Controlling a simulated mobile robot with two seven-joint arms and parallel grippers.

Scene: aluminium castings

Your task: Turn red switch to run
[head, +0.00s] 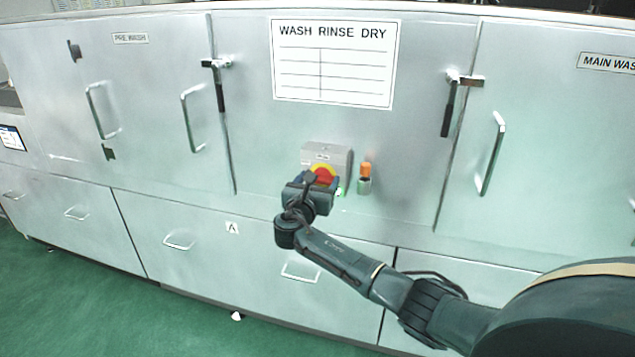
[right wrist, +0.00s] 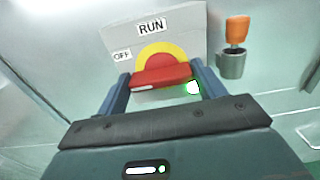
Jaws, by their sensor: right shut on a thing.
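The red switch (head: 324,174) sits on a grey box on the front of the washing machine, with a yellow disc behind its handle. In the right wrist view the red handle (right wrist: 161,78) lies roughly level across the disc, between the two blue fingers of my right gripper (right wrist: 161,85). The fingers are shut on the handle's two ends. The RUN label (right wrist: 151,27) is above the disc and the OFF label (right wrist: 122,56) is at its upper left. In the head view my right gripper (head: 319,183) covers the lower part of the switch. My left gripper is out of view.
An orange-topped plug in a grey holder (head: 365,178) stands close right of the switch box (head: 338,155). Door latches (head: 216,84) and handles (head: 492,153) stick out on both sides. A wash chart (head: 334,64) hangs above. Green floor (head: 60,300) is clear at lower left.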

